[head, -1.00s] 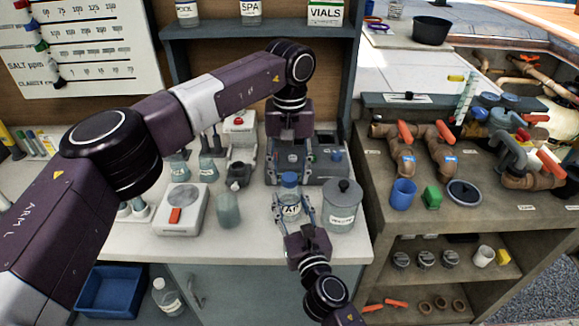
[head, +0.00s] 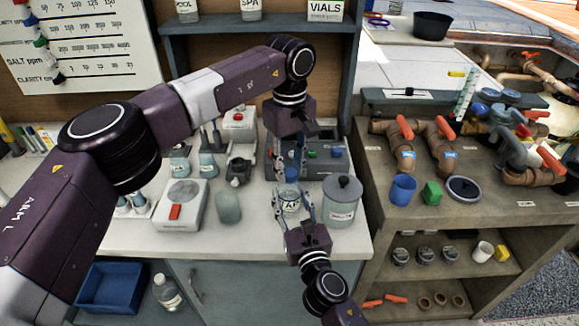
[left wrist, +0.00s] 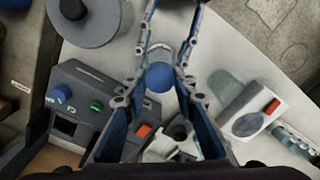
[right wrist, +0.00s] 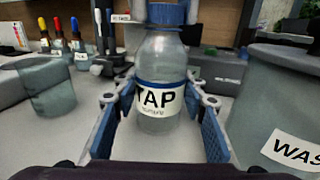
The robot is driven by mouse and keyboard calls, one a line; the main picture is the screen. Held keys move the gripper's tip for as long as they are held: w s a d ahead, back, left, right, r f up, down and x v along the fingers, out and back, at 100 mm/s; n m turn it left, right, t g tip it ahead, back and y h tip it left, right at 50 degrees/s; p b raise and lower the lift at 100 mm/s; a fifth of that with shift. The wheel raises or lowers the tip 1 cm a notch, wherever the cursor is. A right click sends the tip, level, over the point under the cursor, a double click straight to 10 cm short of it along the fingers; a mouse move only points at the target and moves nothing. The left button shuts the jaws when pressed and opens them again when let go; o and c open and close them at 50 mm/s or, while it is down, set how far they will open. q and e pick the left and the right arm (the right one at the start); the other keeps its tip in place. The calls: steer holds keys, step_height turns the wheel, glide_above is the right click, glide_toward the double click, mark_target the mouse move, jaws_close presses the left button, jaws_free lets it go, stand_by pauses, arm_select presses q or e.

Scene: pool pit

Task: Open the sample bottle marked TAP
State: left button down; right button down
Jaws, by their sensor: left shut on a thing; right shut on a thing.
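The clear sample bottle marked TAP (right wrist: 160,102) stands upright on the bench; it also shows in the head view (head: 289,203). My right gripper (right wrist: 160,108) is shut on its body from the front. The blue cap (right wrist: 166,14) is at the bottle's top, and it shows from above in the left wrist view (left wrist: 160,77). My left gripper (left wrist: 165,72) comes down from above and is shut on the cap, one finger on each side. I cannot tell whether the cap is loose on the neck. In the head view the left gripper (head: 290,165) partly hides the cap.
A grey lidded waste jar (head: 342,203) stands close on the right. A dark tester with coloured buttons (head: 325,160) is behind. The bench's front edge is close.

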arm_select(q)
steer(key=n, duration=0.5)
steer(key=shift+n, duration=0.3)
steer(key=n, duration=0.8)
steer(key=shift+r+n, duration=0.1)
steer(key=shift+n, duration=0.2)
steer(key=n, duration=0.3)
steer(key=shift+n, duration=0.3)
steer(key=n, duration=0.8)
steer(key=shift+n, duration=0.4)
steer(key=n, duration=0.9)
steer(key=shift+w+n, duration=0.1)
steer(key=shift+n, duration=0.3)
